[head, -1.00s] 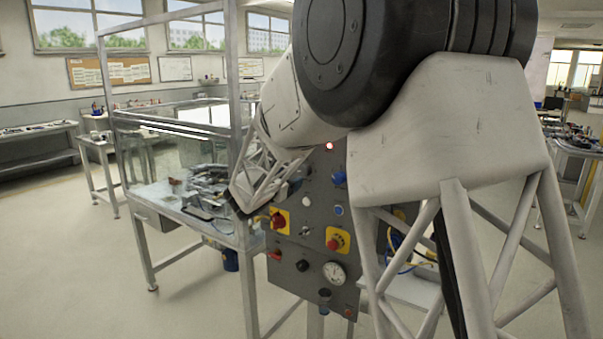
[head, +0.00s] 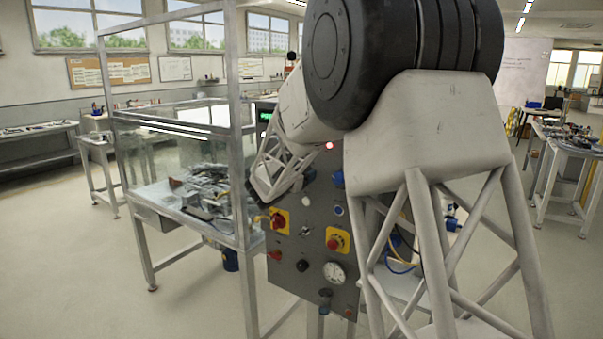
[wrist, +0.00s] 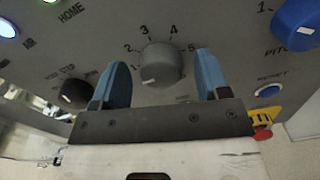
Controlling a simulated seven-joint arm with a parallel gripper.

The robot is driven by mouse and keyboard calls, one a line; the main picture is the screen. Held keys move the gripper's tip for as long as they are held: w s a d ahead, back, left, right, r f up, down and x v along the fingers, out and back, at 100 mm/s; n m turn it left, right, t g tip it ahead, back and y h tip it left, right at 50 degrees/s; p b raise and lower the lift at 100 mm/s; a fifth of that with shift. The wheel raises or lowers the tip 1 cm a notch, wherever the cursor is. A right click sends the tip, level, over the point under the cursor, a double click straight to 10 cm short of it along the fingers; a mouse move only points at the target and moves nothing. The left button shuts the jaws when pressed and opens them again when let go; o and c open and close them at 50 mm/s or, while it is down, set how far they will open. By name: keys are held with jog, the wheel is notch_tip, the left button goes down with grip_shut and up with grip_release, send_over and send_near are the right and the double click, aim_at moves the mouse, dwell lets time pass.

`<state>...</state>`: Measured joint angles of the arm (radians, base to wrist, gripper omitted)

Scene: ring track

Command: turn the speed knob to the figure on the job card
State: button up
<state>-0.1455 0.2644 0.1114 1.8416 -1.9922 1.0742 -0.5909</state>
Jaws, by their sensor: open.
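In the wrist view a round grey knob (wrist: 161,65) sits on a grey panel, inside an arc of figures from 1 to 5. A short white mark on it faces the lower left; I cannot tell which figure it counts as. The knob's own name is not readable. My gripper (wrist: 162,60) is open, with one blue finger on either side of the knob in the picture. Whether the fingers reach down around it or touch it is unclear. In the head view the control panel (head: 286,250) is partly behind my arm, and I cannot make out a job card.
A blue knob marked PITCH (wrist: 300,27), a blue button (wrist: 268,91) and a black knob (wrist: 74,93) are near my gripper. The head view shows a red knob on a yellow plate (head: 338,240), a gauge (head: 334,272) and a framed clear enclosure (head: 180,160) left of the panel.

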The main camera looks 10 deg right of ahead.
jog(key=c, duration=0.9)
jog(key=shift+m, duration=0.5)
jog(key=shift+d+m, duration=0.1)
jog(key=shift+m, duration=3.8)
